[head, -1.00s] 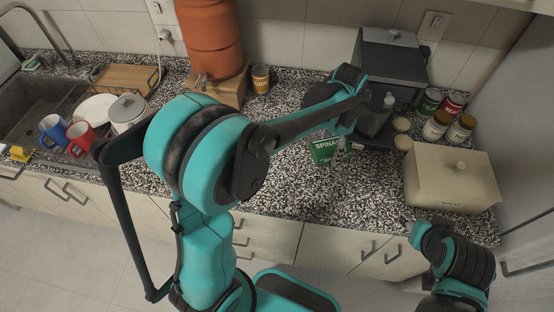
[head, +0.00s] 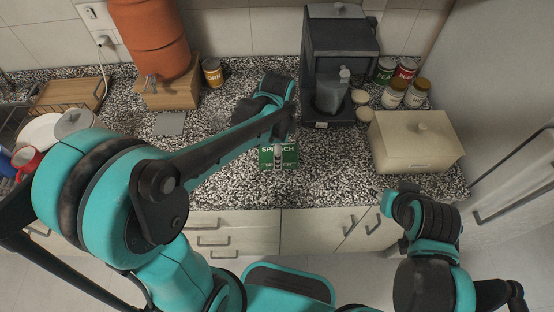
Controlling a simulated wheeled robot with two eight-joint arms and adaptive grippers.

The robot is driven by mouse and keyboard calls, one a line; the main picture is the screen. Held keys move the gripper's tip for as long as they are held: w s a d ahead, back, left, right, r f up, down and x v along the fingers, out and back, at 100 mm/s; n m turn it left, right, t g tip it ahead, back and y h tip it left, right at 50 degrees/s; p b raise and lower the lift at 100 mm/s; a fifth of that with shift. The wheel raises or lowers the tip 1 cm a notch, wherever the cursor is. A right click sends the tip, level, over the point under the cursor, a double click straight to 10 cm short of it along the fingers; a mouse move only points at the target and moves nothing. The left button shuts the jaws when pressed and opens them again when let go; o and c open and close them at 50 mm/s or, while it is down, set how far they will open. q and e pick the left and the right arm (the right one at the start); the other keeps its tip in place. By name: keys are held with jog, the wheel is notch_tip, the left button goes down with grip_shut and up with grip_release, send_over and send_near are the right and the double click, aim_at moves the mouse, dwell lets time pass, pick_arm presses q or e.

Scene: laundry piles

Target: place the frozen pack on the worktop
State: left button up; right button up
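The frozen pack (head: 265,158) is a green box with white "SPINACH" lettering, at the front middle of the speckled worktop (head: 330,185). My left arm reaches over from the left, and its gripper (head: 279,157) is at the pack, with its narrow fingers shut on it and covering part of the label. I cannot tell whether the pack touches the worktop or is just above it. My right gripper (head: 379,194) is at the worktop's front edge on the right, away from the pack; its fingers are too small to read.
A dark coffee machine (head: 340,45) with a jug stands behind the pack. A cream bread box (head: 415,145), cans and jars are at the right. A can (head: 212,72) and orange dispenser (head: 150,35) stand at the back left. The worktop around the pack is fairly clear.

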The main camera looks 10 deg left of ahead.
pick_arm(q)
jog(key=shift+f+b, duration=0.7)
jog(key=shift+f, duration=1.15)
jog(key=shift+f, duration=0.1)
jog(key=o, duration=1.4)
